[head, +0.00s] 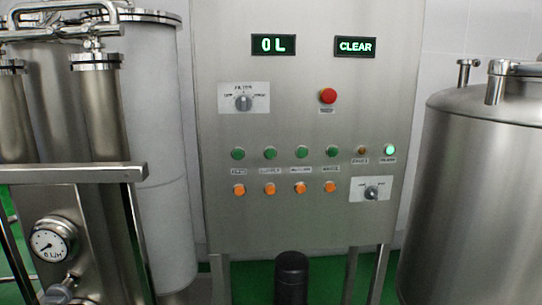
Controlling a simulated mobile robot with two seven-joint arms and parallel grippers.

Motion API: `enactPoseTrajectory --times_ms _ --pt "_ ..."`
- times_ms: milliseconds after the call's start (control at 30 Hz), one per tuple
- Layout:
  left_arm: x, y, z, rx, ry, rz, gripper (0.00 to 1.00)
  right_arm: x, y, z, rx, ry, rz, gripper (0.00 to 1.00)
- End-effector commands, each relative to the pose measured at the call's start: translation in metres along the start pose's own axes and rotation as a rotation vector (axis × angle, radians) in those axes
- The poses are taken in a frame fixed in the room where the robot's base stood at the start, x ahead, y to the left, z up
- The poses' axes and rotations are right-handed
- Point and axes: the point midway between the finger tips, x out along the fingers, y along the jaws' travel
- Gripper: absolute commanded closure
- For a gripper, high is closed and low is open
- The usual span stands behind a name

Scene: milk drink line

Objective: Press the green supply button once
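A steel control panel (225,55) stands upright in the middle of the head view. It has a row of several green buttons; the first from the left (238,154), the second (270,153), the third (302,152) and one more to the right (332,151) look alike and unlit. The small labels under them are too blurred to read surely, so I cannot tell for certain which is the supply button. Neither of my grippers is in view, and nothing touches the panel.
Below is a row of orange buttons (269,188). A red button (328,96), two knobs (243,103) (371,194), a dark amber lamp (361,150) and a lit green lamp (389,150) surround them. Displays read "0L" (273,45) and "CLEAR" (355,47).

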Motion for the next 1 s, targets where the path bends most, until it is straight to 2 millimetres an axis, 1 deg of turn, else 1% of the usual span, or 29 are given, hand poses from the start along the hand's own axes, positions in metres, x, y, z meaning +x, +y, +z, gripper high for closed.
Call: enactPoseTrajectory --times_ms 33,300,367,1000 --pt "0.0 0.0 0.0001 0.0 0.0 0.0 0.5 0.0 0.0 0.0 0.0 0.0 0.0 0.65" --pt "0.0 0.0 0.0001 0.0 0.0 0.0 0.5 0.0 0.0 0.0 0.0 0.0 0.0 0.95" --pt "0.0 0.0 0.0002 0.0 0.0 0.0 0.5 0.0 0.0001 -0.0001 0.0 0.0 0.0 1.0" --pt "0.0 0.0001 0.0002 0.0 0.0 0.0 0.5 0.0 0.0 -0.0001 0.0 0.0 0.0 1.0"
